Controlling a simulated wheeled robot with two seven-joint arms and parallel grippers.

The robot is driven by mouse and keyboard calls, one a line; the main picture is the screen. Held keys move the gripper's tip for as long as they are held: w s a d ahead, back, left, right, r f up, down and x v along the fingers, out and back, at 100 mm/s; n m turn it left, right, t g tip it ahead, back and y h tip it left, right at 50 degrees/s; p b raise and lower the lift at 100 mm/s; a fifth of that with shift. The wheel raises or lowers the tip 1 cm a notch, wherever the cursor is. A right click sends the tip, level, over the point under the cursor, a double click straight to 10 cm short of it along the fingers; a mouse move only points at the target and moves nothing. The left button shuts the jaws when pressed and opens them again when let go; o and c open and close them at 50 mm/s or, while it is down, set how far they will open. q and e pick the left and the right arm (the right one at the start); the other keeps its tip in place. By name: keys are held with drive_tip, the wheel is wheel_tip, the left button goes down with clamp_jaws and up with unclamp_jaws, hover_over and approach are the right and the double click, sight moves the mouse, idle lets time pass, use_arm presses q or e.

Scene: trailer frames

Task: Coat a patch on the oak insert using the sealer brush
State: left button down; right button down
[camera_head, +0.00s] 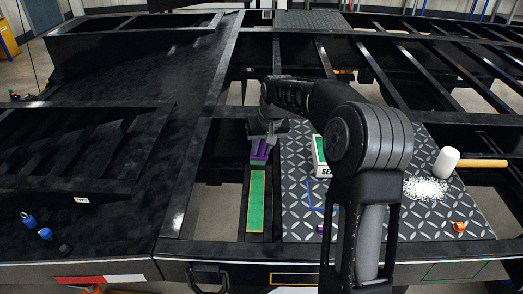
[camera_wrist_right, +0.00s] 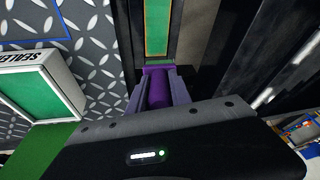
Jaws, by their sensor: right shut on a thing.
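The oak insert (camera_head: 257,203) is a narrow strip with a green face and thin tan edges, lying in a dark frame bay left of the tread plate. It also shows at the top of the right wrist view (camera_wrist_right: 157,28). My right gripper (camera_head: 262,148) is shut on the purple sealer brush (camera_head: 260,150), just beyond the insert's far end in the head view. In the right wrist view the purple brush (camera_wrist_right: 158,88) sits between the two fingers. Its bristles are hard to make out, and I cannot tell whether they touch the insert. My left gripper is not in view.
A white sealer tray (camera_wrist_right: 43,88) with a green inside stands on the tread plate (camera_head: 300,220), partly behind my right arm. A white-headed mallet (camera_head: 447,162), white shreds (camera_head: 426,189) and an orange piece (camera_head: 459,227) lie right. Dark beams with open gaps surround the plate.

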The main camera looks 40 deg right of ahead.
drive_tip(key=shift+r, duration=0.7)
drive_tip(key=shift+w+d+r+p, duration=0.1)
drive_tip(key=shift+r+p, duration=0.5)
drive_tip(key=shift+p, duration=0.15)
drive_tip(key=shift+r+p, duration=0.8)
drive_tip(key=shift+r, duration=0.5)
